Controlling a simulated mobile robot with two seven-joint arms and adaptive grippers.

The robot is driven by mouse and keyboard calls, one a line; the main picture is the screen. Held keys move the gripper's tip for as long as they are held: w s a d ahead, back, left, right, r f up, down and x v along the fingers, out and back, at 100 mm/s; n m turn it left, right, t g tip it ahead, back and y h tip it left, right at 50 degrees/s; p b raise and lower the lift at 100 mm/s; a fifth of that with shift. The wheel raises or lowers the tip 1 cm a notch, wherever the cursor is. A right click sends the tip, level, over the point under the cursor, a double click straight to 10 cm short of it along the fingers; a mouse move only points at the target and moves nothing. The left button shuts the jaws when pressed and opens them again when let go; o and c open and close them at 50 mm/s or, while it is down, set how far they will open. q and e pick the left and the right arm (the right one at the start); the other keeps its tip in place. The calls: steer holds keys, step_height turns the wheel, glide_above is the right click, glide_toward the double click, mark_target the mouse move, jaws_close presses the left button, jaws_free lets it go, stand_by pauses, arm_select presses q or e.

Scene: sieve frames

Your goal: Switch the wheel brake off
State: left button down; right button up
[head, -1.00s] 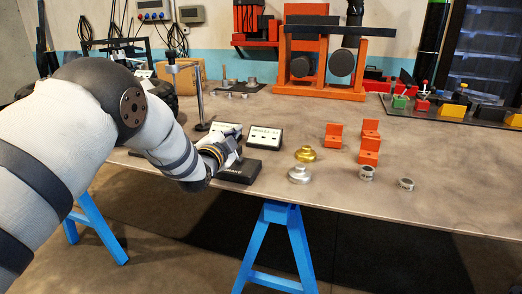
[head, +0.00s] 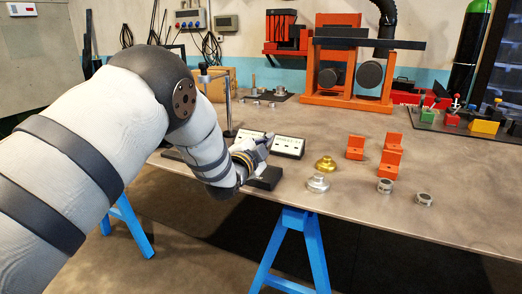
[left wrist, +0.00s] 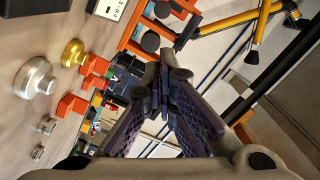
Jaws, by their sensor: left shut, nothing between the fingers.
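My left gripper (head: 260,146) is at the front edge of the bench, over a dark box (head: 268,179) that it partly hides. In the left wrist view its two fingers (left wrist: 165,82) are together with nothing between them. A small panel with a white face (head: 288,147) stands just behind the gripper; its print is too small to read. A second such panel is mostly hidden by the gripper. I cannot tell which part is the wheel brake switch, nor whether the gripper touches the dark box. My right gripper is not in view.
A gold knob-like piece (head: 325,164) and a silver one (head: 318,184) stand right of the gripper. Orange blocks (head: 356,148) and metal rings (head: 385,186) lie farther right. An orange frame (head: 346,104) with dark discs stands behind. An upright post (head: 228,110) rises left of the gripper.

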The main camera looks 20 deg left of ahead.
arm_select(q)
steer(key=s+a, duration=0.1)
steer(key=s, duration=0.5)
steer(key=shift+s+p, duration=0.35)
steer(key=shift+p, duration=0.1)
steer(key=s+d+f+n+g, duration=0.1)
steer(key=s+f+n+g, duration=0.3)
steer(key=s+f, duration=0.85)
steer(key=s+f+n+g, duration=0.2)
steer(key=s+f+g, duration=0.4)
steer(key=s+f, duration=0.65)
steer(key=s+d+f+n+g, duration=0.1)
steer(key=s+f+n+g, duration=0.1)
steer(key=s, duration=0.7)
steer(key=s+d+f+n+g, duration=0.1)
steer(key=s+g, duration=0.3)
steer(key=s, duration=0.6)
steer(key=s+d+f+n+g, duration=0.1)
steer(key=s+f+n+g, duration=0.2)
steer(key=s, duration=0.7)
steer(key=shift+f+g, duration=0.4)
steer(key=shift+g, duration=0.1)
